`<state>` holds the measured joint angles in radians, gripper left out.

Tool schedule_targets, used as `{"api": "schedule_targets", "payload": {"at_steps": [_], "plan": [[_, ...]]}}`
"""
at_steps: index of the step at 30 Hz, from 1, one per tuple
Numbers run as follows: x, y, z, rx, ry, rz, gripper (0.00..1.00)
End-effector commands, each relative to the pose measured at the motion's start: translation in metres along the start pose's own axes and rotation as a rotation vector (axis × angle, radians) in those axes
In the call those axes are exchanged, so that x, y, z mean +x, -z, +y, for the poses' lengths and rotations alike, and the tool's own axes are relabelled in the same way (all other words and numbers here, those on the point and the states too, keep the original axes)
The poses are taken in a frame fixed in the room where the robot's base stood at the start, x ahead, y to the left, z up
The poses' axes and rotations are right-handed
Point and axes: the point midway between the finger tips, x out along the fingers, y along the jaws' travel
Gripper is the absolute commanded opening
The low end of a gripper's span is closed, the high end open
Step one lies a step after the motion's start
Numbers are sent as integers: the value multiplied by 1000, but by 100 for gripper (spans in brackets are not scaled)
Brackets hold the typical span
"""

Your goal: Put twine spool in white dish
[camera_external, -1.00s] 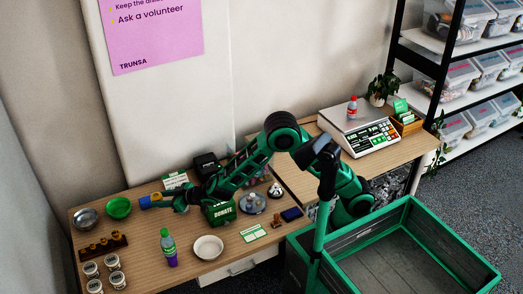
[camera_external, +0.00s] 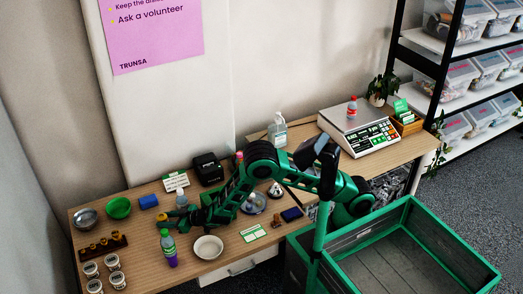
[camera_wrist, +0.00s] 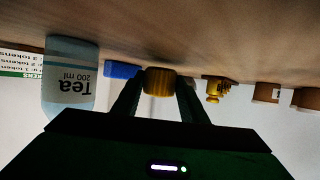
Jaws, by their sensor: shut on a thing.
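My gripper (camera_external: 166,216) is over the left part of the table, just behind the green-capped bottle in the external view. In the wrist view my gripper (camera_wrist: 158,88) is shut on a small golden-yellow cylinder, the twine spool (camera_wrist: 158,80), held between the fingertips. The spool shows only as a small yellowish patch in the external view. The white dish (camera_external: 208,247) stands on the table near the front edge, to the right of and nearer than my gripper. It looks empty and is not visible in the wrist view.
A green bottle (camera_external: 168,243) stands between my gripper and the front edge. A pale tea bottle (camera_wrist: 70,75) is close beside my gripper. A blue block (camera_external: 148,201), green bowl (camera_external: 118,208), metal bowl (camera_external: 86,218) and wooden rack (camera_external: 103,246) lie to the left.

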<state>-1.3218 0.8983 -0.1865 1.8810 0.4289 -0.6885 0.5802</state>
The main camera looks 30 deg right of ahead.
Motion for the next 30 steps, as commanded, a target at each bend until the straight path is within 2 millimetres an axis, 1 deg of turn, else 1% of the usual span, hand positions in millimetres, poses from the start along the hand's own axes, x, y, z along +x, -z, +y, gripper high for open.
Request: {"api": "schedule_targets", "payload": {"at_steps": [1,3,13,14,15,16,26,29,30], "plan": [[2,-7,-1,-3,1,-1,18],[4,-10,-1,-1,1,0,18],[5,-12,0,0,1,0,18],[5,-12,0,0,0,0,44],[5,-12,0,0,1,1,53],[5,-12,0,0,1,1,58],[4,-10,0,0,1,1,58],[-3,-9,-1,1,1,0,58],[-9,-9,0,0,0,0,58]]}}
